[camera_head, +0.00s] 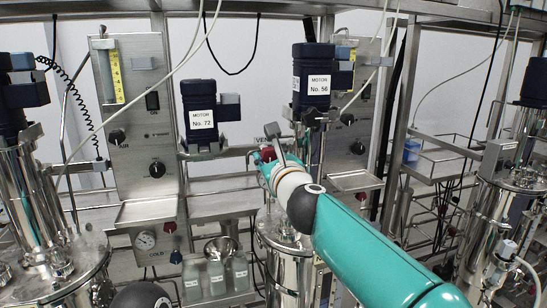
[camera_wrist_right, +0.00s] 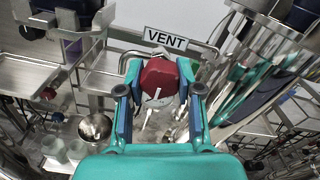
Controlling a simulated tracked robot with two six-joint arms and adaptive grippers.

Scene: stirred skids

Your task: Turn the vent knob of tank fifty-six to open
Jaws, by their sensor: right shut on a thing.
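The vent knob is dark red with a white pointer line; in the right wrist view the knob (camera_wrist_right: 160,82) sits between my fingers, below a white VENT label (camera_wrist_right: 166,39). It also shows small and red in the head view (camera_head: 267,154), beside the motor labelled No. 56 (camera_head: 312,85). My right gripper (camera_wrist_right: 160,90) is shut on the knob, one finger on each side. In the head view my right gripper (camera_head: 268,160) reaches the knob from the lower right and partly hides it and the tank (camera_head: 285,270) below. My left gripper is not in view.
A motor labelled No. 72 (camera_head: 202,115) stands to the left. A steel control panel (camera_head: 135,115) with black knobs is further left. Thin hoses and pipes cross the area around the knob.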

